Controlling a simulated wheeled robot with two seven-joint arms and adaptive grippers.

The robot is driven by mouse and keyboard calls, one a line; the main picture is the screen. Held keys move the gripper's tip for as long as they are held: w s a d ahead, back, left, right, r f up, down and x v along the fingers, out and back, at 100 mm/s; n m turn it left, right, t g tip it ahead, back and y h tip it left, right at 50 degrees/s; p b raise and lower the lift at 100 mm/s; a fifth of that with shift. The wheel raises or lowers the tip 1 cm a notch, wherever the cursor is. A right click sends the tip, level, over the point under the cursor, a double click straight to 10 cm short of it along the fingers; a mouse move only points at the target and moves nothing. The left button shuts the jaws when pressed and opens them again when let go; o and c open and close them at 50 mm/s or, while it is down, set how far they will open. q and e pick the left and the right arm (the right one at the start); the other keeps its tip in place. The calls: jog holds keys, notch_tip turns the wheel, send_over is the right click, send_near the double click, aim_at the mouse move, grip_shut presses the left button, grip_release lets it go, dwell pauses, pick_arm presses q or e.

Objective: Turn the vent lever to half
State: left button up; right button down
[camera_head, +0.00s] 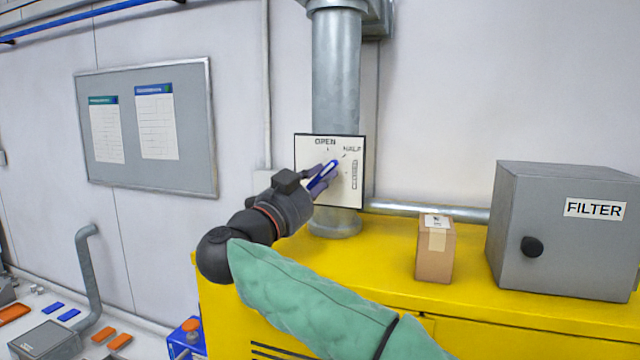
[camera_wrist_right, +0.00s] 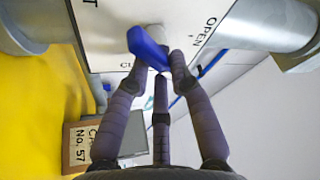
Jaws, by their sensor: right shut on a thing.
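The vent lever (camera_head: 323,175) is a blue handle on a white plate (camera_head: 310,158) fixed to a grey vertical duct (camera_head: 336,80). OPEN is printed at the top of the plate and HALF at the upper right; a vertical label lower on the right is hard to read. The lever slants up and right, its tip close to the HALF mark. My right gripper (camera_head: 318,182) is at the plate, its fingers closed around the lever. In the right wrist view the blue lever (camera_wrist_right: 148,47) sits between the fingertips of my right gripper (camera_wrist_right: 155,72). My left gripper is not seen.
A yellow cabinet (camera_head: 390,248) stands below the duct. A small cardboard box (camera_head: 434,255) and a grey FILTER box (camera_head: 575,265) with a black knob stand on it. A notice board (camera_head: 195,145) hangs on the left wall. Wall space right of the plate is clear.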

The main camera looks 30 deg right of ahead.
dwell(0.4)
jog(key=c, duration=1.1)
grip_release()
jog(key=v, duration=1.2)
